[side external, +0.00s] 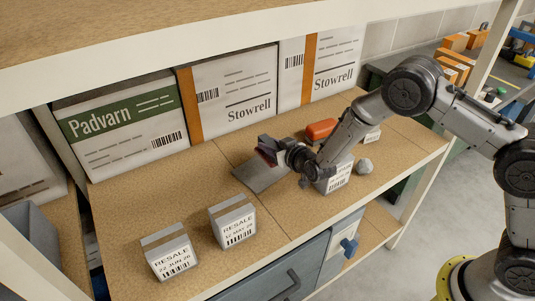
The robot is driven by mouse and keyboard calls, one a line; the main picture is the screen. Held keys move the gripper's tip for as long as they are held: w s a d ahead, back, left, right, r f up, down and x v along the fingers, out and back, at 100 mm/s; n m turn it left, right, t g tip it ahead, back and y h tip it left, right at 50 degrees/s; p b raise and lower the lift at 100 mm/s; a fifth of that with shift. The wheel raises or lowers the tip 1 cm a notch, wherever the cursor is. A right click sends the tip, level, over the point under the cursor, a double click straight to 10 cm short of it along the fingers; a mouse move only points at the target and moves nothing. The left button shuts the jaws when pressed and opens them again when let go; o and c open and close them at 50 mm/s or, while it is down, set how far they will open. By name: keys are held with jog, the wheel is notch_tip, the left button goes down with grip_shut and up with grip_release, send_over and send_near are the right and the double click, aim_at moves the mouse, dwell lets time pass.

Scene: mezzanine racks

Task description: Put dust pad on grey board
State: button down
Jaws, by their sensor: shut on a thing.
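The grey board (264,179) lies on the shelf near its middle, partly hidden by my gripper and wrist. My gripper (266,153) is above the board's far part and is shut on a small dark reddish thing (265,157), probably the dust pad. The fingers hide most of it. I cannot tell whether it touches the board.
Two resale boxes (233,220) (171,253) stand at the front left; another (339,178) stands right of the board. An orange-red object (322,129) and a grey lump (365,166) are nearby. Large cartons (122,127) line the back. An upper shelf (200,30) hangs overhead.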

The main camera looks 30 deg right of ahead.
jog(key=shift+w+f, duration=0.4)
jog(key=shift+w, duration=0.05)
jog(key=shift+w+a+f, duration=0.1)
jog(key=shift+w+f, duration=0.1)
jog(key=shift+f, duration=1.55)
jog(key=shift+f, duration=0.2)
jog(key=c, duration=0.5)
grip_release()
jog(key=shift+r, duration=0.1)
